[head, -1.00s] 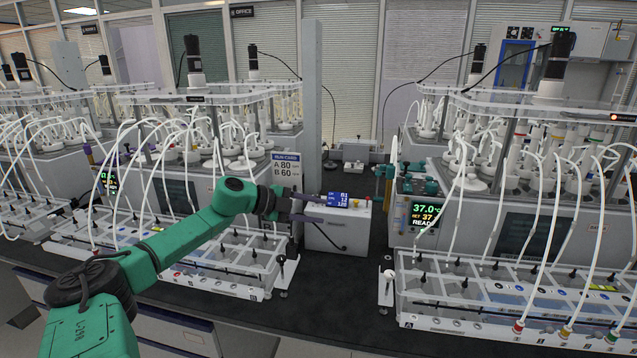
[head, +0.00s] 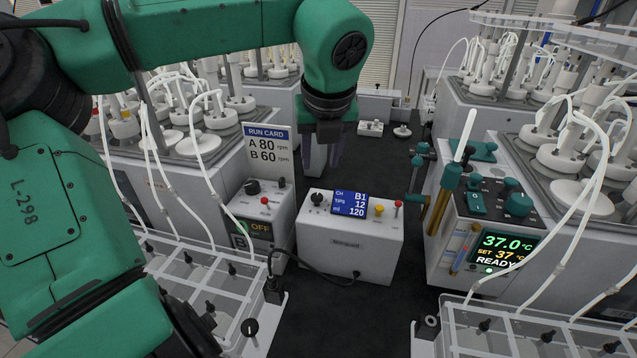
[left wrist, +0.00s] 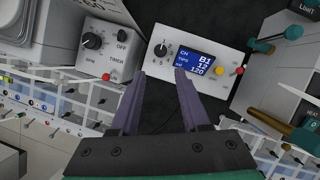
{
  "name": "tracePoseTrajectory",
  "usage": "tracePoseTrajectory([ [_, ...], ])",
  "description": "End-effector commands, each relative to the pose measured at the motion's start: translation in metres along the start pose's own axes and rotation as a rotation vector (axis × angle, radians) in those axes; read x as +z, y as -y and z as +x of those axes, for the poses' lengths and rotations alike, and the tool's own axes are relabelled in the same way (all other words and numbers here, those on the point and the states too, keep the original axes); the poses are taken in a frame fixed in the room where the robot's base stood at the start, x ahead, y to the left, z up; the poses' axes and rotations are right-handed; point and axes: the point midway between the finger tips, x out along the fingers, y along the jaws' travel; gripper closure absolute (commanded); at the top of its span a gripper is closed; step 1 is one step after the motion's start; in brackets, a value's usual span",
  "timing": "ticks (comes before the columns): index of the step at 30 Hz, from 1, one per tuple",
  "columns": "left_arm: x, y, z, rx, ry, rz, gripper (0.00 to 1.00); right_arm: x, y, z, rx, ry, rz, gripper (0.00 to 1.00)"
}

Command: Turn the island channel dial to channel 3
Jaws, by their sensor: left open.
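The island box is a white box (head: 362,240) with a blue display (head: 348,204) reading CH B1, 12 and 120. A small black dial (head: 318,199) sits on its top, left of the display. It also shows in the left wrist view (left wrist: 160,50), with small marks around it. My left gripper (head: 321,170) points down just behind the box in the head view, above the dial and apart from it. In the left wrist view its two purple fingers (left wrist: 160,78) are spread and empty, with the dial beyond the tips. My right gripper is not in view.
A stirrer box (head: 260,205) with a black knob and an OFF display stands left, below a run card (head: 268,148). A heater unit (head: 500,245) reading 37.0 stands right. A yellow and a red knob (head: 398,205) sit right of the display.

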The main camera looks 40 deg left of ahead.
Motion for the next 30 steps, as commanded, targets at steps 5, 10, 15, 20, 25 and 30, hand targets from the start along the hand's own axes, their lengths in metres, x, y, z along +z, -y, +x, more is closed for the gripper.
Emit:
tracePoseTrajectory([
  [5,0.000,0.000,0.045,0.001,-0.009,0.002,0.54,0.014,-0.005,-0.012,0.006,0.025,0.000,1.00],
  [10,-0.001,0.000,0.089,-0.001,-0.008,0.001,0.54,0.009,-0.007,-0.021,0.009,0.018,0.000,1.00],
  [15,-0.001,0.001,0.115,-0.002,-0.006,0.000,0.54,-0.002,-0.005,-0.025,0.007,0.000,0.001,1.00],
  [20,0.000,0.001,0.121,-0.005,-0.003,0.000,0.54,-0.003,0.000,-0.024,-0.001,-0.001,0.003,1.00],
  [25,0.000,0.001,0.121,-0.004,-0.003,0.000,0.69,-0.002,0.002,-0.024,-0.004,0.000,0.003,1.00],
  [30,0.000,0.001,0.120,-0.004,-0.003,0.000,1.00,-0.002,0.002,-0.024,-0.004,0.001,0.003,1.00],
])
